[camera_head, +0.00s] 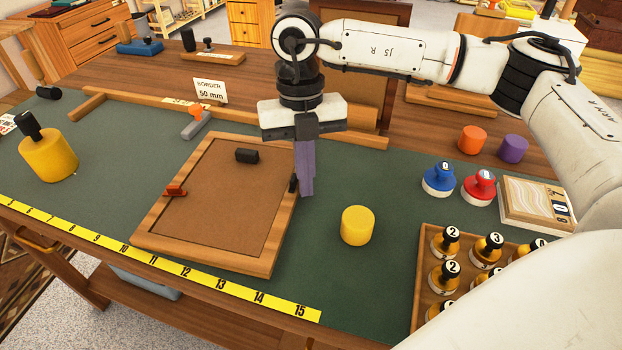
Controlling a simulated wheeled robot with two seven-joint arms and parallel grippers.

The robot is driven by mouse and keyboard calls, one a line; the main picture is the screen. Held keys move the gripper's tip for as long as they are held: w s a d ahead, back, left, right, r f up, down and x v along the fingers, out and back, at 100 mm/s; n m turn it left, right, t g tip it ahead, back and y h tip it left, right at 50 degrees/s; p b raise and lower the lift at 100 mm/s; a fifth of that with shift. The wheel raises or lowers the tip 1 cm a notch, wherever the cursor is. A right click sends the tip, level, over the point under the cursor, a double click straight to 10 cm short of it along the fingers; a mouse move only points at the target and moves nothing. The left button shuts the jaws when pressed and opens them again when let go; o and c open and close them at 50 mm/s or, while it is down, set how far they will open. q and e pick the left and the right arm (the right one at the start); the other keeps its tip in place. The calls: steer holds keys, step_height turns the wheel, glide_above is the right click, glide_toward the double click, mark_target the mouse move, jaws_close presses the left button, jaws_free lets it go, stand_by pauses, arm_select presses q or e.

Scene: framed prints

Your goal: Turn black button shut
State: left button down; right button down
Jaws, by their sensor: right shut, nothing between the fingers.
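A wooden picture frame (149,240) lies face down on the green mat, with a brown backing board (223,212) in it. A black button (293,184) sits on its right rail and looks to lie along that rail, just left of my fingers. A red button (175,191) on the left rail points inward, across toward the board. A black block (247,156) is at the board's far part. My right gripper (306,190) points down, its purple fingers shut and empty, at the right rail beside the black button. I cannot tell whether they touch. My left gripper is out of view.
A yellow cylinder (357,226) stands right of the frame. Blue (438,178) and red (479,187) stamps and a tray (419,275) of numbered pieces are farther right. A yellow ruler strip (150,258) runs along the front edge. Wooden strips (357,138) lie behind.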

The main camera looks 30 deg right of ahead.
steer(key=shift+a, duration=0.25)
steer(key=shift+r, duration=0.1)
step_height(320, 180, up, 7)
steer(key=p, duration=0.5)
stand_by(0.4)
stand_by(0.4)
